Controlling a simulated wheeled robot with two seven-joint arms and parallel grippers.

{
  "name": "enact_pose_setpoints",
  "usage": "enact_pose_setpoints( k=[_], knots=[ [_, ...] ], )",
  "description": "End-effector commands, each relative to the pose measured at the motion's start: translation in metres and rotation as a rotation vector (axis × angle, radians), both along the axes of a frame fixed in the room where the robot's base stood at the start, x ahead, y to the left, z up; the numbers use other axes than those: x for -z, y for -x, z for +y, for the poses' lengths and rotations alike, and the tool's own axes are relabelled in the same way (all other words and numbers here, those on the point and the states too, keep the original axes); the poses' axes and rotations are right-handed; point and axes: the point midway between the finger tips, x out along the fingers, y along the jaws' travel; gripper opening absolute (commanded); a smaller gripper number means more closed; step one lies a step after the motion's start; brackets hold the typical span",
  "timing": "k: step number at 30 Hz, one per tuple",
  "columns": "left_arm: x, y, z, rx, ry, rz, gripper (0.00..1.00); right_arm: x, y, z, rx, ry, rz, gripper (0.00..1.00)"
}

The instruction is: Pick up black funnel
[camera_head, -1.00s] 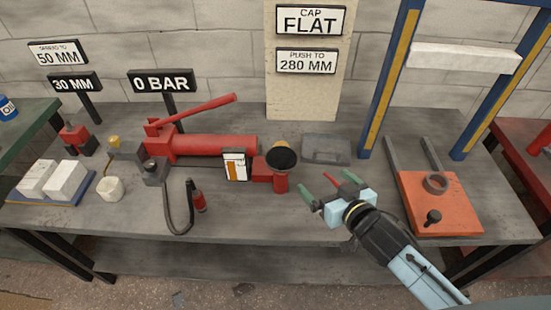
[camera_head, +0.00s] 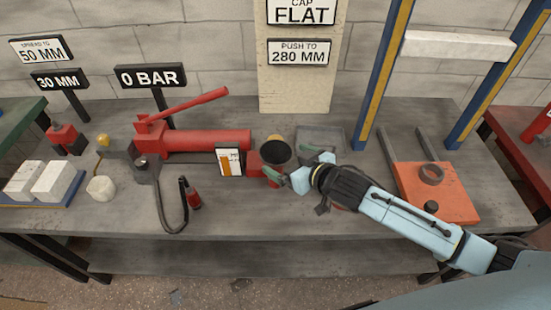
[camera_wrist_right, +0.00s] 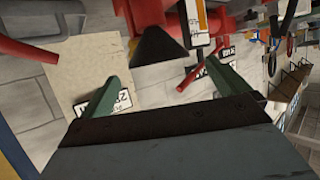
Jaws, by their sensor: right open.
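The black funnel (camera_head: 276,152) shows as a dark round mouth at the red end of the press cylinder on the bench. In the right wrist view the funnel (camera_wrist_right: 160,47) is a dark cone just beyond the fingertips, roughly between them. My right gripper (camera_head: 293,163) is open and empty, reaching in from the right with its green fingers close to the funnel. The open fingers also show in the wrist view (camera_wrist_right: 162,72). Whether they touch the funnel I cannot tell. The gripper hides part of what lies below the funnel. My left gripper is not in view.
A red hydraulic cylinder (camera_head: 205,141) lies left of the funnel, with a white-and-orange card (camera_head: 230,162) in front. A shallow grey tray (camera_head: 322,137) sits behind the gripper. An orange plate (camera_head: 440,200) and a blue frame (camera_head: 383,75) stand to the right.

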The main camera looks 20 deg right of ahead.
Motion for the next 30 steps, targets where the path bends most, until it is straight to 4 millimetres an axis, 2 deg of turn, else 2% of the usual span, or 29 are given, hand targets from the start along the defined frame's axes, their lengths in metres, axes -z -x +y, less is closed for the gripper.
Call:
enact_pose_setpoints(
  k=[12, 21, 30],
  knots=[
    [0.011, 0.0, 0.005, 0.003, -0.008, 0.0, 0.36, 0.021, -0.042, 0.015, 0.0, 0.0, -0.001, 1.0],
    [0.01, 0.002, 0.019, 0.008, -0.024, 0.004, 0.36, 0.022, -0.044, 0.016, 0.0, 0.0, -0.001, 0.99],
    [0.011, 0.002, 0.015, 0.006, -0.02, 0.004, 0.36, 0.022, -0.044, 0.016, 0.0, 0.0, 0.0, 0.59]
  ],
)
